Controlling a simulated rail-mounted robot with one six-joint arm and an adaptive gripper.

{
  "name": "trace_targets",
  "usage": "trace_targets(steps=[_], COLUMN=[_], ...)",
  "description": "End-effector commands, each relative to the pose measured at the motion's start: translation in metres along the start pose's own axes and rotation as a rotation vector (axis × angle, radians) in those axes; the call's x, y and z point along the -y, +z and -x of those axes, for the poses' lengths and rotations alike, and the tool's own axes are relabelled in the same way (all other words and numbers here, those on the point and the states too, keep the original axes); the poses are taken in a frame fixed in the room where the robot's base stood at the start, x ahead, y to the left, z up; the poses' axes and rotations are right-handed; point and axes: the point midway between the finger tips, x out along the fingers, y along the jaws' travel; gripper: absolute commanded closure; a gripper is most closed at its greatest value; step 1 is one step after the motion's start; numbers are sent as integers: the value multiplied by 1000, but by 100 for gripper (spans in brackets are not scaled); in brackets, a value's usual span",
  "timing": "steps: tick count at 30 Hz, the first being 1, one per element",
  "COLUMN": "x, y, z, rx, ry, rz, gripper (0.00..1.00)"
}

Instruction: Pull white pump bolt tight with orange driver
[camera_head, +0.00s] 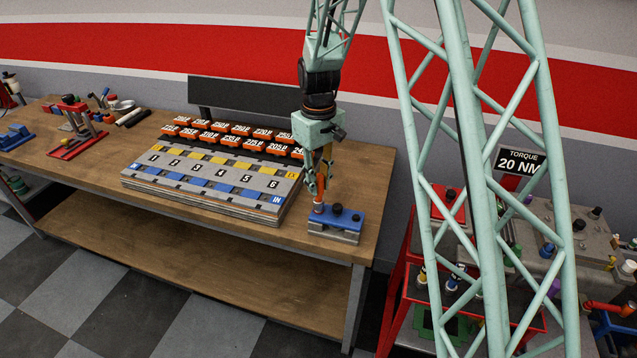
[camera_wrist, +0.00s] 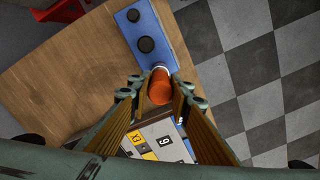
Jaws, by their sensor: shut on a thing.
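My gripper (camera_head: 319,186) points down over the right end of the wooden bench. It is shut on the orange driver (camera_head: 327,160), which stands roughly upright between the fingers. In the wrist view the driver's orange end (camera_wrist: 160,88) sits between my two fingers. The driver's lower end is at the left end of a blue block (camera_head: 343,220) with black knobs; I cannot tell whether it is seated in it. A whitish cap (camera_head: 629,267) shows among coloured caps at the far right; I cannot tell whether it is the white pump bolt.
A numbered grey rack (camera_head: 215,185) with yellow and blue tabs and orange labelled blocks stands left of my gripper. A red cart (camera_head: 400,290) and grey machinery (camera_head: 560,235) stand at the right, partly behind my lattice arm. A sign (camera_head: 520,161) reads "TORQUE 20 NM".

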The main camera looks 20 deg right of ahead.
Motion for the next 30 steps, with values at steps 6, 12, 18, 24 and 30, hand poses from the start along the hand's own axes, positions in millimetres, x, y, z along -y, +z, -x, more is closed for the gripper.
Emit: trace_targets(steps=[6,12,18,24,30], x=[0,0,0,0,0], y=[0,0,0,0,0], z=[-5,-9,-14,-13,-13], rx=[0,0,0,-1,-1], ry=[0,0,0,0,0], rz=[0,0,0,-18,-105], gripper=[95,95,95,95,95])
